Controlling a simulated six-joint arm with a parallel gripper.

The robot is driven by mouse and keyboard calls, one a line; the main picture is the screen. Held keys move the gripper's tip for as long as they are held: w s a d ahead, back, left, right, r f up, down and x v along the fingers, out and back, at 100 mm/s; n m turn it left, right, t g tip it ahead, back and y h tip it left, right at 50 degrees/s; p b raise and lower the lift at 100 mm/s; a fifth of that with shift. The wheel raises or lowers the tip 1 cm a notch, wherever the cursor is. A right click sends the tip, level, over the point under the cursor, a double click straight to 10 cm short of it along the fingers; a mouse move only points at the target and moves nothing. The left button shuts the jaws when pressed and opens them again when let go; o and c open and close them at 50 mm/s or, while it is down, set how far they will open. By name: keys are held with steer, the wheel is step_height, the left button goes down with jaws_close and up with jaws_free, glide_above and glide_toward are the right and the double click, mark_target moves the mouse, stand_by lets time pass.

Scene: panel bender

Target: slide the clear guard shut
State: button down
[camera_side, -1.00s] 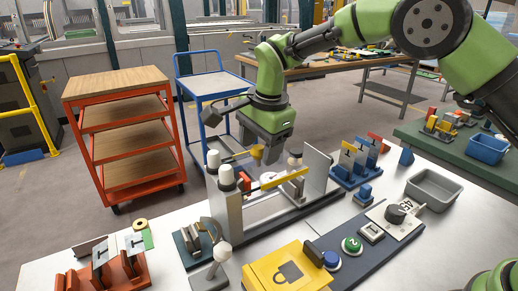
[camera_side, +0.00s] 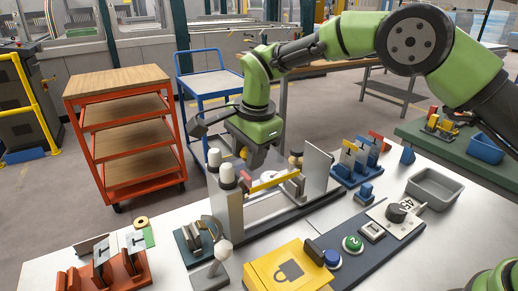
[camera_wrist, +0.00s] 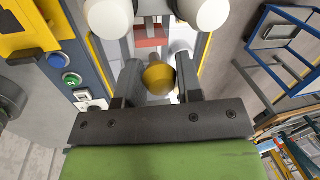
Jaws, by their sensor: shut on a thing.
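The bender (camera_side: 235,212) stands on the white bench, with a grey plate at each end. The clear guard itself is hard to make out against it. A yellow strip (camera_side: 268,182) runs across its front. My gripper (camera_side: 256,163) is low over the bender, near its left end plate. In the wrist view my gripper (camera_wrist: 160,82) is shut on a round yellow knob (camera_wrist: 158,78), with a finger on each side. In the side view the knob (camera_side: 243,152) is partly hidden by my gripper. Whether the guard has reached its end is not clear.
Two white-capped posts (camera_side: 227,174) stand at the bender's left end, close to my gripper. A control strip with a green button (camera_side: 352,244) and a yellow lock box (camera_side: 288,268) are in front. A grey tray (camera_side: 432,187) is at the right.

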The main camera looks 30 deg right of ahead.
steer(key=shift+a, duration=0.85)
steer(key=c, duration=0.8)
jaws_free()
steer(key=shift+r, duration=0.2)
steer(key=r, duration=0.3)
steer(key=s+r, duration=0.1)
steer(key=r, duration=0.2)
steer(key=s+r, duration=0.1)
steer(key=r, duration=0.2)
steer(key=shift+d+r, duration=0.2)
